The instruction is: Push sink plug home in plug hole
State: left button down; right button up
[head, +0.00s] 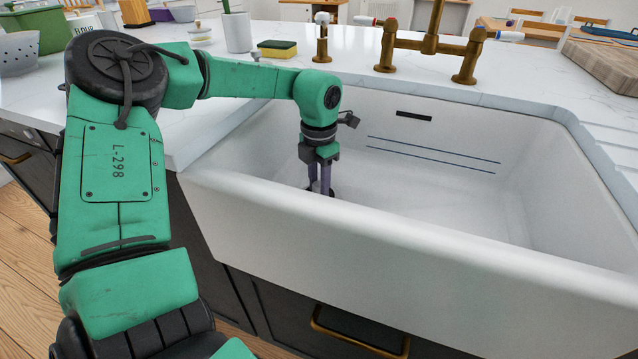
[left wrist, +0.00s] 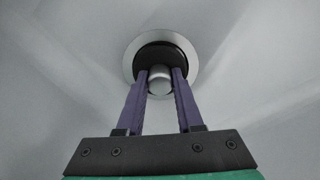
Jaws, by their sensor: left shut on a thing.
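The sink plug is black with a pale round knob and shows in the left wrist view (left wrist: 160,56). It sits at the plug hole, whose metal ring (left wrist: 191,73) shows around it. I cannot tell whether the plug is fully seated. My left gripper (head: 320,190) reaches down into the white sink (head: 440,190) at its left end. In the left wrist view its purple fingers (left wrist: 161,80) are shut on the plug's knob, one on each side. In the head view the front wall of the sink partly hides the plug. My right gripper is not in view.
A brass tap (head: 430,45) stands behind the sink. A yellow sponge (head: 277,48) and a white pot (head: 237,33) stand on the counter at the back left. A wooden board (head: 605,65) lies at the right. The rest of the sink is empty.

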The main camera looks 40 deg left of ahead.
aim_at(319, 184)
pick_arm(q)
jog(key=shift+f+b, duration=0.35)
jog(key=shift+f, duration=0.15)
jog(key=shift+c, duration=2.4)
grip_release()
jog(key=shift+r, duration=0.1)
notch_tip(319, 184, up, 14)
jog(key=p, duration=0.2)
jog(key=shift+r+p, duration=0.25)
jog(key=shift+p, duration=0.05)
